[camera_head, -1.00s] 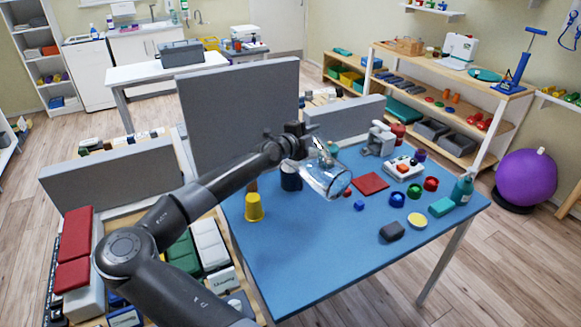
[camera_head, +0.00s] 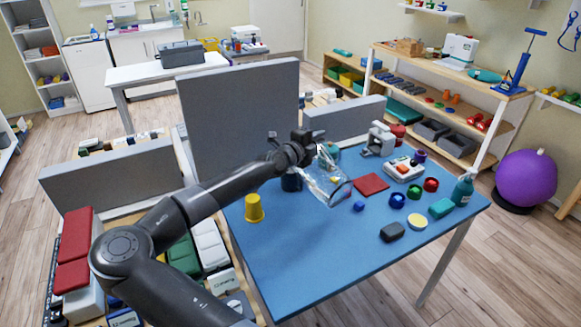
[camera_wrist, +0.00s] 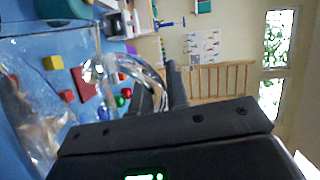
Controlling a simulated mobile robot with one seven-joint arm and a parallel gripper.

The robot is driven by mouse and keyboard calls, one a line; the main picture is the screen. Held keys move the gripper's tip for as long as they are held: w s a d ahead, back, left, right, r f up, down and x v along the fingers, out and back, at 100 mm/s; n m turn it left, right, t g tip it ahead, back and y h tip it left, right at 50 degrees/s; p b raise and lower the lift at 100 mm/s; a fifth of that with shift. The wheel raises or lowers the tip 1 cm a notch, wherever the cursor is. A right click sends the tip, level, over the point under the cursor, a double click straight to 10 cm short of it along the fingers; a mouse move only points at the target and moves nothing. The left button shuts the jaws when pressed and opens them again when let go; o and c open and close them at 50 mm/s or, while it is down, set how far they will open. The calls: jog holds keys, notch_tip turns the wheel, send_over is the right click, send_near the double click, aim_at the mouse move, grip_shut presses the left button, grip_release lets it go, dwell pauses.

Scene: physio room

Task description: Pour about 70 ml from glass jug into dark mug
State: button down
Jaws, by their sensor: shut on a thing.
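The clear glass jug (camera_head: 328,180) is held above the blue table by my gripper (camera_head: 310,152), tilted with its mouth end toward the lower right. In the wrist view the jug's glass (camera_wrist: 35,110) fills the left side, and my gripper (camera_wrist: 165,92) is shut on its curved handle. The dark mug (camera_head: 291,181) stands on the table just left of and below the gripper, partly hidden by my arm. I cannot tell the liquid level in either vessel.
Tall grey panels (camera_head: 240,115) rise behind the table. The front of the blue table (camera_head: 300,260) is clear.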

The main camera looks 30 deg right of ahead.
aim_at(321, 151)
jog(key=s, duration=0.1)
jog(key=s+m, duration=0.1)
jog(key=s, duration=0.1)
jog(key=shift+d+r, duration=0.2)
jog(key=shift+d, duration=0.1)
jog(key=shift+s+d+f+m+h, duration=0.1)
jog(key=shift+s+f+m+h, duration=0.2)
jog(key=shift+s+f+m, duration=0.25)
jog(key=shift+f+m, duration=0.15)
jog(key=shift+m, duration=0.1)
dwell(1.0)
